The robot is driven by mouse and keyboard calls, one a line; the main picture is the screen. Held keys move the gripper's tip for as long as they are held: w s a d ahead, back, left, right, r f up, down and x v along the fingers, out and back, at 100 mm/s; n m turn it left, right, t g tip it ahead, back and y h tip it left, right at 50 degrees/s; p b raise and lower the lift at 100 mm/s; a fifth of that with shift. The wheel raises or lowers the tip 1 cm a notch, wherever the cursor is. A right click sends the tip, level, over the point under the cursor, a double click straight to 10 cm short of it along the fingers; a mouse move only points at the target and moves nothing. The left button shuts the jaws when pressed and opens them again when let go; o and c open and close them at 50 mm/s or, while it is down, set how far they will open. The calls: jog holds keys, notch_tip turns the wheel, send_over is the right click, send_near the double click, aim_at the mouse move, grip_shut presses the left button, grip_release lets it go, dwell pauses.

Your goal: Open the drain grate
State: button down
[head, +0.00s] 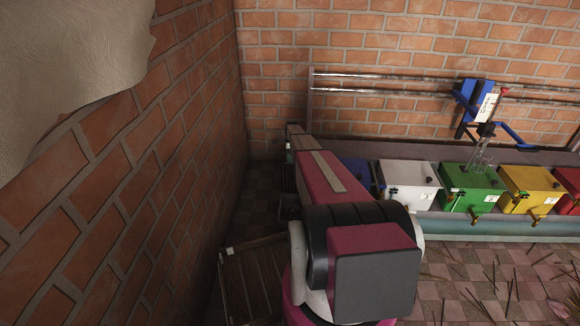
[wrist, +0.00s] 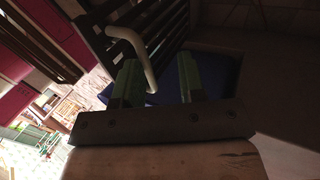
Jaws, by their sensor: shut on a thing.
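The drain grate (wrist: 150,25) is a dark slatted panel at the top of the wrist view. A pale curved bar handle (wrist: 138,52) stands out from it. My gripper (wrist: 158,72) has two green fingers, one on each side of the handle's lower end, and is shut on the handle. The exact contact is dim and partly hidden by the fingers. In the head view a dark slatted panel (head: 250,283), which looks like the grate, shows low at the left beside my arm. My arm hides part of that area, and I cannot make out the fingers there.
A brick wall (head: 150,150) runs close along the left. To the right stands a row of coloured boxes with taps, including a white one (head: 408,183) and a green one (head: 470,188). Thin sticks (head: 490,295) litter the tiled floor at the lower right.

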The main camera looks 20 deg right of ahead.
jog(key=w+f, duration=0.1)
jog(key=w+d+f, duration=0.1)
jog(key=w+f, duration=0.1)
jog(key=f, duration=0.1)
jog(key=shift+w+d, duration=0.25)
jog(key=shift+w, duration=0.15)
jog(key=c, duration=1.3)
grip_release()
jog(key=shift+f, duration=0.1)
jog(key=shift+o, duration=0.5)
jog(key=shift+a, duration=0.1)
jog(key=shift+r, duration=0.25)
jog(key=v, duration=1.3)
jog(key=shift+r, duration=0.25)
